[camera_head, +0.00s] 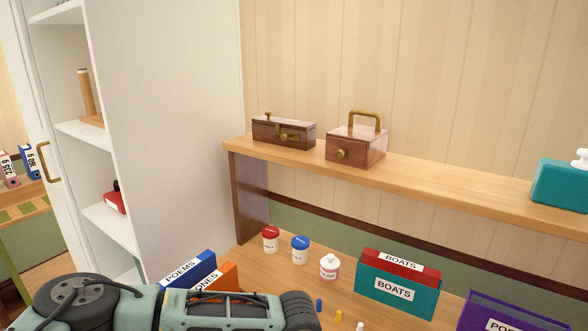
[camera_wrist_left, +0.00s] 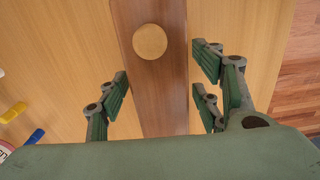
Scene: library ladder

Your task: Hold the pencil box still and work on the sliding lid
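In the left wrist view, a long dark-brown wooden piece, which looks like the pencil box (camera_wrist_left: 162,102), runs down the middle of the picture. A round pale wooden knob (camera_wrist_left: 150,41) sits on it near the top. My left gripper (camera_wrist_left: 160,83) is open, with green-padded fingers on both sides of the brown piece. A gap shows on each side, so the fingers look apart from it. Its lower end is hidden by the gripper body. In the head view my left arm crosses the bottom left, and neither its fingers nor this box shows. My right gripper is not in view.
A raised shelf (camera_head: 465,183) carries a brown box with brass fittings (camera_head: 283,132) and one with a brass handle (camera_head: 356,147). On the desk are a red-capped jar (camera_head: 270,239), a blue-capped jar (camera_head: 300,250), a pink-labelled bottle (camera_head: 330,267) and BOATS binders (camera_head: 398,287). A white cabinet (camera_head: 175,130) stands left.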

